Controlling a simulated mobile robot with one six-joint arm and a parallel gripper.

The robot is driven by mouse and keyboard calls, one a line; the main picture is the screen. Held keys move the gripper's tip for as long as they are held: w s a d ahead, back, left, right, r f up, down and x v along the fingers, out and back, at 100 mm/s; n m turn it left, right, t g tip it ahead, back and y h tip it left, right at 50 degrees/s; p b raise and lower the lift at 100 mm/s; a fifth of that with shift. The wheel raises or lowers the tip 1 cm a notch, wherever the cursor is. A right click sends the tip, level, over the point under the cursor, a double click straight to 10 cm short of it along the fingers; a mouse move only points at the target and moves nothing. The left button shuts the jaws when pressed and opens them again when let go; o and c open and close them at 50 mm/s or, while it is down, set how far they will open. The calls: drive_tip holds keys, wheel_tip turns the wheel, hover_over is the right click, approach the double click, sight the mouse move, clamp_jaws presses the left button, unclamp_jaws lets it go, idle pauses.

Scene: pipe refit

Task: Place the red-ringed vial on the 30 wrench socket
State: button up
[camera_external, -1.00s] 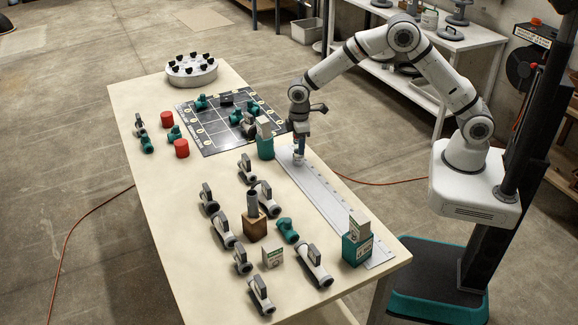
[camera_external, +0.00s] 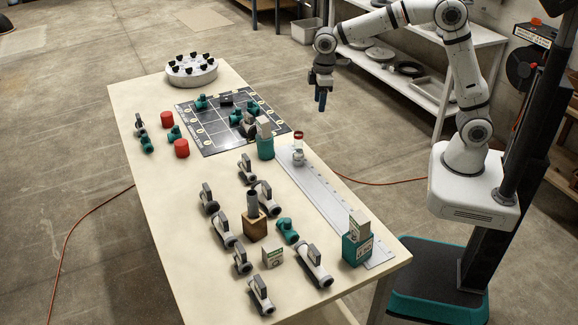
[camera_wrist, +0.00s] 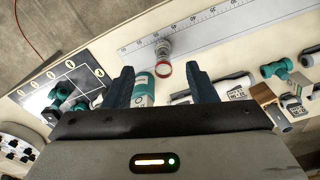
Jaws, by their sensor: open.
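The red-ringed vial (camera_external: 298,140) stands upright at the far end of the long grey ruler-like strip (camera_external: 335,212), with its red ring at the top. In the wrist view the red ring (camera_wrist: 163,69) shows just beyond my fingertips, with a grey base behind it. My gripper (camera_external: 321,103) is open and empty, raised above and to the right of the vial, apart from it. In the wrist view its two dark fingers (camera_wrist: 162,87) are spread. Numbers run along the strip, but the vial's exact mark and any socket under it are unclear.
A teal block with a grey card (camera_external: 265,147) stands close left of the vial; another teal block (camera_external: 357,249) stands at the strip's near end. Several valve fittings (camera_external: 264,197) cover the near table. A black grid board (camera_external: 215,130) lies behind. The strip's middle is clear.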

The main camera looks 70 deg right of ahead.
drive_tip(key=s+d+r+m+t, duration=0.1)
drive_tip(key=s+d+m, duration=0.1)
drive_tip(key=s, duration=1.2)
drive_tip(key=s+d+m+t, duration=0.1)
drive_tip(key=s+d+m, duration=0.2)
drive_tip(key=s, duration=1.1)
drive_tip(key=shift+d+r, duration=0.4)
drive_tip(key=shift+d, duration=0.35)
